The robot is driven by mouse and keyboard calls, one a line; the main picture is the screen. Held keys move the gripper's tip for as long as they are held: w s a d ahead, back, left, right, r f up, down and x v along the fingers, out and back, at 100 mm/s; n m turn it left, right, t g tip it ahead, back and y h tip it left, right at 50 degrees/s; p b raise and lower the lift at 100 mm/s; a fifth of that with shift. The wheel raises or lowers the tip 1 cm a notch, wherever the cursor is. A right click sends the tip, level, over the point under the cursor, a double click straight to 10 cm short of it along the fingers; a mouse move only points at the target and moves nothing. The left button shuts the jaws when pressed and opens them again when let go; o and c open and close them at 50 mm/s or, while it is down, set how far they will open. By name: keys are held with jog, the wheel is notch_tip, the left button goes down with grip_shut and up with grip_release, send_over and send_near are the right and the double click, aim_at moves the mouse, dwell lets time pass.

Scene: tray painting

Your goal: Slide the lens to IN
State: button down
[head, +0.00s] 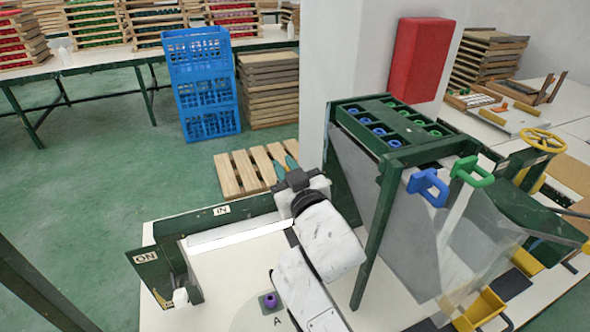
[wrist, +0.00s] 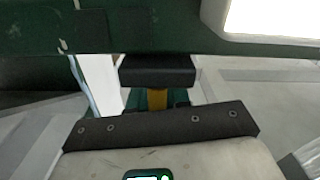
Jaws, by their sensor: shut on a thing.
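My gripper (head: 285,165) is at the right end of the green rail (head: 262,203), which carries an IN label (head: 221,210). In the wrist view my gripper (wrist: 157,103) is shut on a small orange-yellow piece (wrist: 157,98) below a black block (wrist: 157,71). This piece appears to be the lens's handle, but the lens glass cannot be made out.
A green panel with an ON label (head: 146,258) stands at the left end of the rail. A green rack (head: 385,125) with blue and green cups stands close on the right of my arm. A purple piece (head: 270,300) sits near mark A. A pallet (head: 243,168) lies on the floor behind.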

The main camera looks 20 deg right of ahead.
jog(key=a+b, duration=0.3)
jog(key=a, duration=0.5)
jog(key=shift+f, duration=0.1)
jog(key=shift+a+r, duration=0.2)
jog(key=shift+a, duration=0.3)
jog(key=c, duration=1.2)
grip_release()
jog(key=shift+o, duration=0.2)
jog(key=shift+f, duration=0.1)
jog(key=s+b, duration=0.1)
jog(key=s, duration=0.9)
jog(key=shift+s, duration=0.4)
